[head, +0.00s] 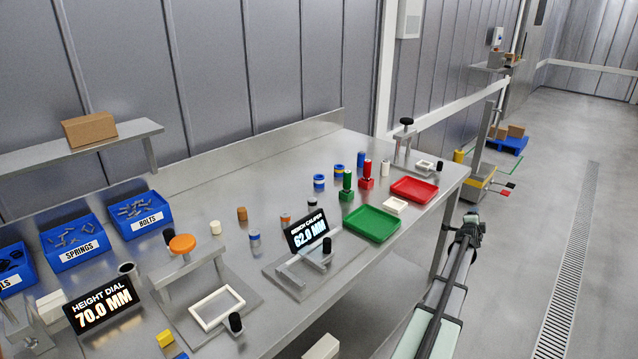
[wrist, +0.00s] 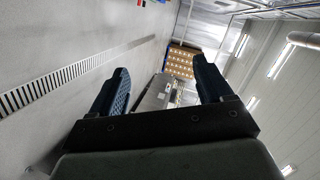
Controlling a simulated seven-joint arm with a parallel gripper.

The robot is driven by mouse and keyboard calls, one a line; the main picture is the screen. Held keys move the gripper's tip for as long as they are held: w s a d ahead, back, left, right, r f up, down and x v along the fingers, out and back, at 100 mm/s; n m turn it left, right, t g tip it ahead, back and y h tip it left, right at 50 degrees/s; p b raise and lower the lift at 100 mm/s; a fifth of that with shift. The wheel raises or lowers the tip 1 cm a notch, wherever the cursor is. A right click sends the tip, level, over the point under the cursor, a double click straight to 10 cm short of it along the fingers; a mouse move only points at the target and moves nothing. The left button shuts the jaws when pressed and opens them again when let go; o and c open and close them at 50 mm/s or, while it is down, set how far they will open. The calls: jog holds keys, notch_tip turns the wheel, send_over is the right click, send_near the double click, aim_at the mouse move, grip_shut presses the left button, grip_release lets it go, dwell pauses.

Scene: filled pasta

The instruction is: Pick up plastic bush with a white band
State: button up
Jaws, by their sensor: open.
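Several small bushes stand on the metal bench. A grey bush with a blue part (head: 254,237) and an orange-brown bush (head: 285,218) with a paler part stand nearer the middle. The bands are too small to tell for certain which is the white-banded plastic one. My gripper (head: 472,222) is off the bench's right edge, over the floor, away from all bushes. In the wrist view my gripper (wrist: 160,76) is open and empty, with no bush between its fingers.
A green tray (head: 352,234) and a red tray (head: 433,199) lie near the right edge. The caliper display (head: 307,231), metal fixtures and height dial display (head: 101,304) occupy the front. Blue bins (head: 76,260) stand left.

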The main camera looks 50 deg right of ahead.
jog(key=w+r, duration=0.5)
jog(key=w+r+m+t, duration=0.1)
jog(key=w+r, duration=0.4)
jog(key=r, duration=0.1)
jog(key=w+a+r+m, duration=0.1)
jog(key=w+r, duration=0.3)
jog(key=r, duration=0.2)
jog(key=shift+w+r+y, duration=0.2)
jog(key=shift+w+y, duration=0.1)
jog(key=shift+w, duration=0.1)
jog(key=w+a+r+n+y, duration=0.2)
jog(key=w+a+r+y, duration=0.3)
jog(key=w+a, duration=0.65)
jog(key=w+a+r+n+y, duration=0.1)
jog(key=w+a+r+y, duration=0.2)
jog(key=w+a+r, duration=0.6)
jog(key=n+g+y, duration=0.3)
jog(key=n+y, duration=0.3)
jog(key=n, duration=0.2)
send_over(319, 177)
jog(key=s, duration=0.1)
notch_tip(319, 177, down, 6)
notch_tip(319, 177, down, 8)
jog(key=shift+s, duration=0.1)
jog(key=shift+a+f, duration=0.25)
jog(key=shift+f, duration=1.15)
jog(key=shift+a+f, duration=0.2)
jog(key=shift+f, duration=1.15)
